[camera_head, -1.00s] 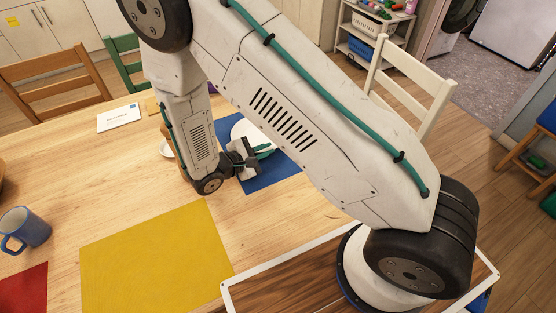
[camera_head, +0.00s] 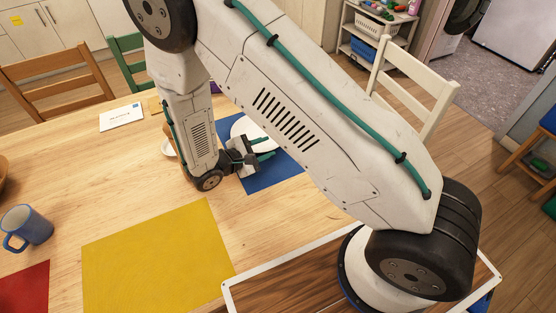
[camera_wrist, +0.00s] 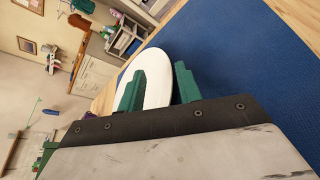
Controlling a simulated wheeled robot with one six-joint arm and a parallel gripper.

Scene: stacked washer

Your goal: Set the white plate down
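The white plate (camera_head: 246,126) lies on the blue mat (camera_head: 278,178) at the far side of the table, partly hidden behind my gripper and arm. My gripper (camera_head: 270,147) is low over the mat at the plate's near edge, with its two green fingers spread apart. In the wrist view the plate (camera_wrist: 158,62) shows beyond the fingers. One finger overlaps its face and the other stands just past its rim, with a gap between them. I cannot tell whether either finger touches the plate.
A yellow mat (camera_head: 158,257), a red mat (camera_head: 22,290) and a blue mug (camera_head: 27,228) are nearer on the table. A white card (camera_head: 121,117) lies at the back left. A white dish (camera_head: 168,147) sits beside my arm. Chairs stand around the table.

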